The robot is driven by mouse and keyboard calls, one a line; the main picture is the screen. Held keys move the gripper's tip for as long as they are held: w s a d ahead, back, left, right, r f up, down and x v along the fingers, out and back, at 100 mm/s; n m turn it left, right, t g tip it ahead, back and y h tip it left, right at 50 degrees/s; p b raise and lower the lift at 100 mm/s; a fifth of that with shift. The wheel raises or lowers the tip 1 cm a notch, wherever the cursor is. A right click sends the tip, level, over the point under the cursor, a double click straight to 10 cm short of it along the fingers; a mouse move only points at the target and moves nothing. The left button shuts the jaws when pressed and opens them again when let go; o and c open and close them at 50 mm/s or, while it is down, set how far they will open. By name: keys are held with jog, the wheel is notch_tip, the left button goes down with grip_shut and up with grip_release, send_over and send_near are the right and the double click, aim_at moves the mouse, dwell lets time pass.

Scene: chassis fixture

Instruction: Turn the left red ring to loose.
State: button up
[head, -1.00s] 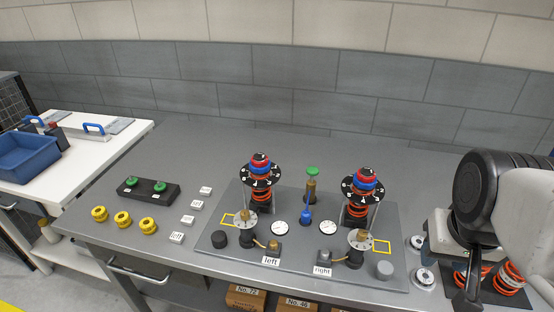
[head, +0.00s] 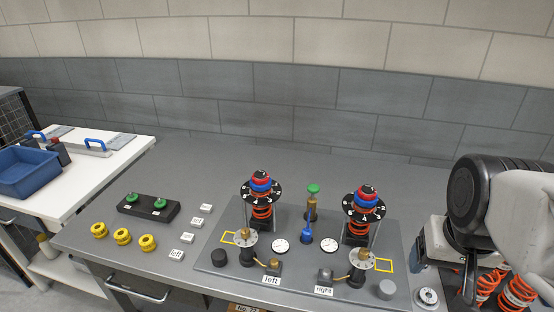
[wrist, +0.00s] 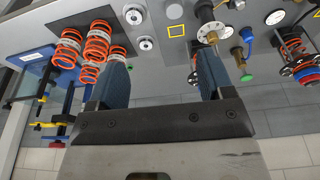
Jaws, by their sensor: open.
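The left red ring (head: 260,179) sits near the top of the left spring tower, above a blue ring (head: 261,187) and a black marked disc (head: 262,195). A matching right tower carries its own red ring (head: 366,195). My gripper (wrist: 160,60) is open and empty in the wrist view, with its two blue-grey fingers wide apart. In the head view my arm is at the far right, well away from the left tower, and the fingertips are not clearly seen. One tower (wrist: 297,55) shows at the wrist view's right edge.
The grey plate holds gauges (head: 280,246), a green-topped valve (head: 313,189) and a blue knob (head: 306,239) between the towers. Yellow rings (head: 122,237) and white labelled blocks lie to the left. Orange springs (wrist: 96,48) stand near my gripper. The bench behind the towers is clear.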

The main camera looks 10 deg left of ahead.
jog(key=w+a+r, duration=0.3)
jog(key=w+a, duration=0.4)
jog(key=w, duration=0.3)
jog(key=g, duration=0.3)
send_over(260, 173)
jog(key=shift+s+d+f, duration=0.1)
jog(key=shift+d+f, duration=0.35)
jog(key=shift+f, duration=0.25)
jog(key=shift+a+f, duration=0.1)
jog(key=shift+a, duration=0.35)
jog(key=shift+f, duration=0.1)
jog(key=shift+f, duration=3.8)
jog(key=c, duration=0.9)
